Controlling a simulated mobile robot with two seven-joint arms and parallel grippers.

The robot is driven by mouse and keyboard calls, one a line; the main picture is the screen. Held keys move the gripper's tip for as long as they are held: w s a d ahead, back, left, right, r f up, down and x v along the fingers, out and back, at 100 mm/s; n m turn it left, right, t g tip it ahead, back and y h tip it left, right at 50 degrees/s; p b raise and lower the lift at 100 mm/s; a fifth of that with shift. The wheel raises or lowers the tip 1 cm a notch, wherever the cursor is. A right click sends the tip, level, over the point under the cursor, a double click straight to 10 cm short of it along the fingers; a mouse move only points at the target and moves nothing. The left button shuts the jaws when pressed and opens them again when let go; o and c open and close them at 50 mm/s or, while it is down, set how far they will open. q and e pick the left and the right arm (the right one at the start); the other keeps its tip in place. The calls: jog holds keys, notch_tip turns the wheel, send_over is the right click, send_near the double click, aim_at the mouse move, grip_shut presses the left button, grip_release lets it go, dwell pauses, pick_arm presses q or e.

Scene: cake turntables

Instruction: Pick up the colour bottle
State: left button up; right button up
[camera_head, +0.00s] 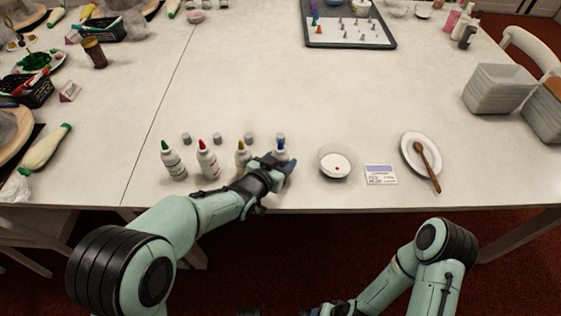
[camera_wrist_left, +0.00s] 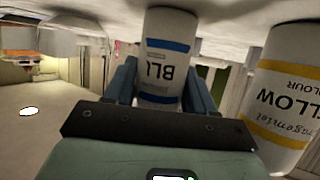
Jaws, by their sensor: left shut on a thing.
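A row of white colour bottles stands near the table's front edge: green-tipped (camera_head: 173,160), red-tipped (camera_head: 207,159), yellow (camera_head: 242,157) and blue (camera_head: 281,149). My left gripper (camera_head: 279,165) is at the blue bottle, at the right end of the row. In the left wrist view the blue-banded bottle (camera_wrist_left: 167,60) sits between the two fingers, and the gripper (camera_wrist_left: 165,90) is shut on it. The yellow bottle (camera_wrist_left: 288,95) stands close beside the gripper there. Whether the blue bottle touches the table is hidden. My right arm shows at the lower right, but its fingertips are not clear.
Several small grey caps (camera_head: 218,139) stand behind the bottles. To the right are a bowl of white stuff (camera_head: 335,163), a card (camera_head: 381,175) and a white plate (camera_head: 413,143) with a wooden spoon (camera_head: 427,165). A grey tray (camera_head: 350,42) lies farther back. The table's middle is clear.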

aim_at(281, 141)
pick_arm(q)
notch_tip(281, 141, up, 11)
jog(key=shift+f+p, duration=0.2)
jog(key=shift+p, duration=1)
notch_tip(281, 141, up, 10)
jog(key=shift+f+p, duration=0.25)
jog(key=shift+p, duration=0.65)
pick_arm(e)
jog(key=shift+g, duration=0.7)
jog(key=s+r, duration=0.2)
jog(key=s+a+r, duration=0.1)
jog(key=r, duration=0.1)
jog(key=shift+s+a+r, duration=0.2)
jog(key=shift+s, duration=0.2)
pick_arm(q)
jog(key=shift+f, duration=0.1)
